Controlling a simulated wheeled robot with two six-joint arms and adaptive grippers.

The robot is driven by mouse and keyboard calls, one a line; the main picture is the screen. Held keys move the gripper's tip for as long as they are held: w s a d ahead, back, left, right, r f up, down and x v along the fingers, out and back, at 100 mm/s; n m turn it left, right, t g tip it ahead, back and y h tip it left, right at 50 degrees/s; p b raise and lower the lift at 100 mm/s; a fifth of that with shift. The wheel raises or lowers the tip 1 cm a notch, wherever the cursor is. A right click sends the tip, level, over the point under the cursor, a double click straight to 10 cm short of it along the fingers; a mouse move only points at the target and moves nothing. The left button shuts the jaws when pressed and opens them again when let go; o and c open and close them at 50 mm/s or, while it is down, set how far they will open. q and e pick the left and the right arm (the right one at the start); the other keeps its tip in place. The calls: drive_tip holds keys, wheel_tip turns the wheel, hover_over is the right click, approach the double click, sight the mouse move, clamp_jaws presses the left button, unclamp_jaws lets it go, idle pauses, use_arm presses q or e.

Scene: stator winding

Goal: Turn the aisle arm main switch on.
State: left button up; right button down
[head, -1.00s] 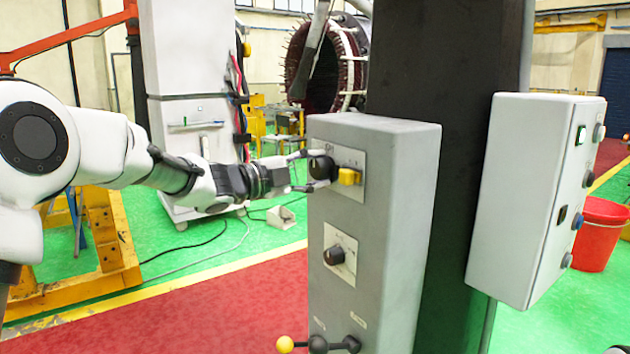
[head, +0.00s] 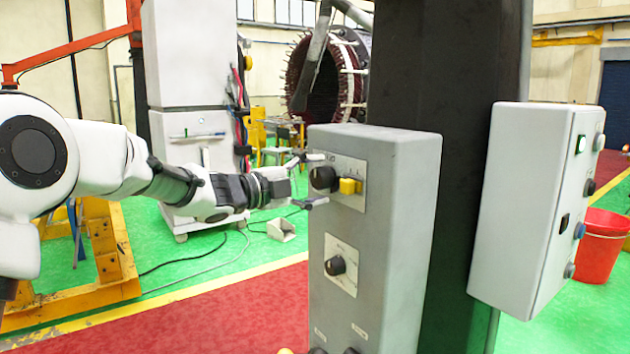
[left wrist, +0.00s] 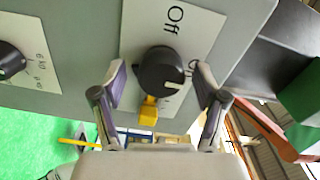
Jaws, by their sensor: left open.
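The main switch is a black rotary knob (head: 323,178) with a yellow tab (head: 349,186) on a pale plate, high on the front of a grey control box (head: 395,230). In the left wrist view the black knob (left wrist: 162,70) lies between my fingers, with "Off" lettering above it and the yellow tab (left wrist: 149,110) below it. My left gripper (head: 306,180) is open just to the left of the knob, its fingers spread to either side and holding nothing. It also shows in the left wrist view (left wrist: 161,90). My right gripper is not seen.
A second black knob (head: 335,265) sits lower on the same box. A pale box with buttons (head: 525,210) hangs on the dark column (head: 455,150) to the right. A red bucket (head: 600,245) stands on the floor at the far right.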

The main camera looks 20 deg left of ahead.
use_arm(q)
drive_tip(key=v, duration=1.2)
